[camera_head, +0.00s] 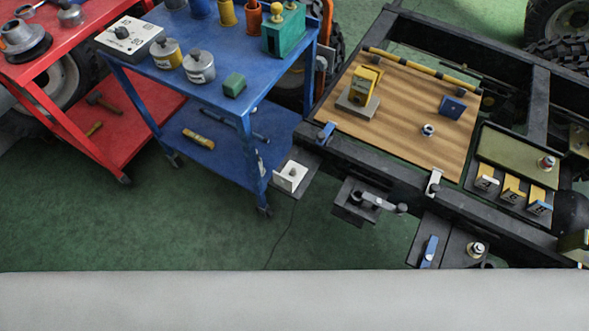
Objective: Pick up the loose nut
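A small silvery nut-like piece (428,130) sits on the wooden board (400,112), toward its right side. Similar small metal pieces show on the green plate at the right (547,163) and on a dark bracket lower down (476,249). I cannot tell from this view which of them is loose. Neither of my grippers is in view.
The board lies on a black chassis frame (395,184). On it are a yellow block on a grey base (363,88), a blue block (452,107) and a yellow-black bar (420,67). A blue cart (200,80) and red cart (60,60) stand left. Green floor (200,230) is clear in front.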

